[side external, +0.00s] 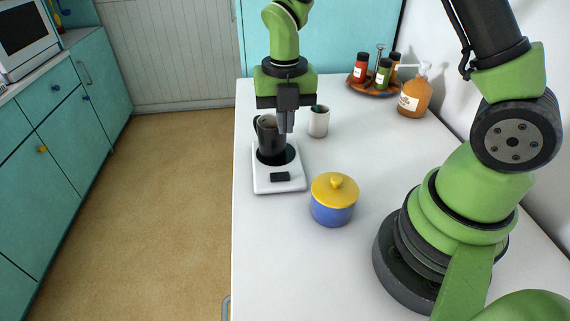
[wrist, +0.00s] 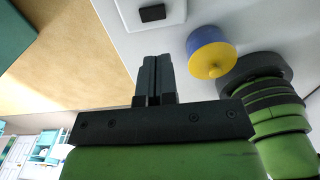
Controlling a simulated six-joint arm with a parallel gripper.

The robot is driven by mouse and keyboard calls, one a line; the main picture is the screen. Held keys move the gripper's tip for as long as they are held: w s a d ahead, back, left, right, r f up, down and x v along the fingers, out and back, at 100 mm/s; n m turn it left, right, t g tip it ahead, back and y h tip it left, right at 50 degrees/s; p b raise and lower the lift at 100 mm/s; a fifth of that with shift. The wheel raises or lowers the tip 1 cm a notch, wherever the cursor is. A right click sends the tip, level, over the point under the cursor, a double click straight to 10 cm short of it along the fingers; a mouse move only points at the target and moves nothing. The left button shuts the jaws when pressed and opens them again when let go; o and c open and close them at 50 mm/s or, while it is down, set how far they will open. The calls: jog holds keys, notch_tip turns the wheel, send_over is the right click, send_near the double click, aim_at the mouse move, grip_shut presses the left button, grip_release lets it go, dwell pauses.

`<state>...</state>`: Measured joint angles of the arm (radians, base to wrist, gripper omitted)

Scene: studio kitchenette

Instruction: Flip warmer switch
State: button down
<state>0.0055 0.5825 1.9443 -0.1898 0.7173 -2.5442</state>
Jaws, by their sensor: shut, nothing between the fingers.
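The white warmer (side external: 278,187) sits near the left edge of the white counter, with a black switch (side external: 280,177) at its near end. A dark mug (side external: 268,138) stands on the warmer's round black plate. My gripper (side external: 287,130) is shut and empty, pointing down just right of the mug, and hides part of it. I cannot tell whether they touch. In the wrist view my gripper (wrist: 155,62) shows shut fingers; the warmer (wrist: 125,16) and its black switch (wrist: 152,13) are beyond the fingertips at the top edge. The switch's position is unclear.
A blue pot with a yellow lid (side external: 333,203) stands right of the warmer and also shows in the wrist view (wrist: 211,48). A white cup (side external: 318,122) stands behind. A bottle (side external: 414,96) and a tray of jars (side external: 372,91) are at the back.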

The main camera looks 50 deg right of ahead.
aim_at(278, 176)
notch_tip(278, 176, down, 11)
jog(key=shift+r, duration=0.1)
dwell(0.4)
jog(key=shift+f, duration=0.25)
jog(key=shift+w+a+r, duration=0.25)
jog(key=shift+w+a, duration=0.25)
dwell(0.3)
